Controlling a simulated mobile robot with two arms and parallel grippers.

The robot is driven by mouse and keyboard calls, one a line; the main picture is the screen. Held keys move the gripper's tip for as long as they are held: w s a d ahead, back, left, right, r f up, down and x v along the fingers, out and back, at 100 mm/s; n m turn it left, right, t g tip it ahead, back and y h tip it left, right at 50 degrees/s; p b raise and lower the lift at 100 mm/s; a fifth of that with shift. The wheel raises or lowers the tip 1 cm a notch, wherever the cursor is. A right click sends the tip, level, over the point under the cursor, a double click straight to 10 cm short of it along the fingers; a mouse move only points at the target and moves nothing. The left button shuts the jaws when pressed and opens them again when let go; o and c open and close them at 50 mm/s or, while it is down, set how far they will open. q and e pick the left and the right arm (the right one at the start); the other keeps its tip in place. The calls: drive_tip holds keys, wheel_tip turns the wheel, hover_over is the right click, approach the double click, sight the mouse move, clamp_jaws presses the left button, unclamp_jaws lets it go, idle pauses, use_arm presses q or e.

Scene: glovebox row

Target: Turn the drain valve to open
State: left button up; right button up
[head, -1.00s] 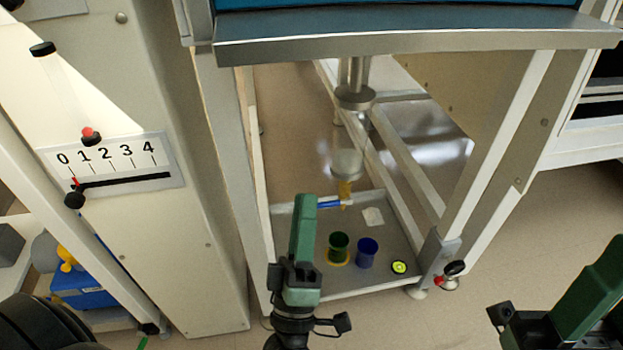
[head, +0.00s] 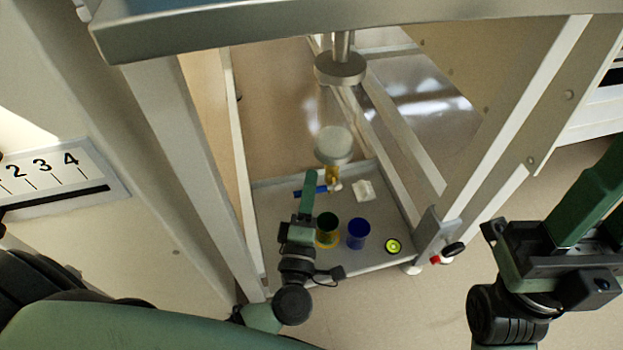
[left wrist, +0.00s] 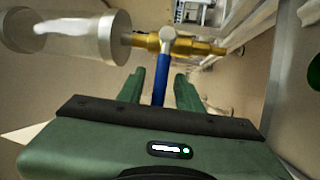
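The drain valve has a brass body (head: 333,174) under a clear cylinder. It also shows in the left wrist view (left wrist: 185,45). Its blue lever handle (left wrist: 161,78) points from the brass body toward my left gripper (left wrist: 160,77). The gripper is open, with one green finger on each side of the handle and visible gaps beside it. In the head view, the left gripper (head: 309,178) partly covers the blue handle (head: 320,189). My right gripper (head: 598,180) is empty at the right, away from the valve; its opening is unclear.
White frame posts (head: 190,150) and the bench edge (head: 300,22) surround the valve.

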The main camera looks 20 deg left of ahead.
use_arm(q)
drive_tip(key=shift+x, duration=1.1)
clamp_jaws()
idle(0.7)
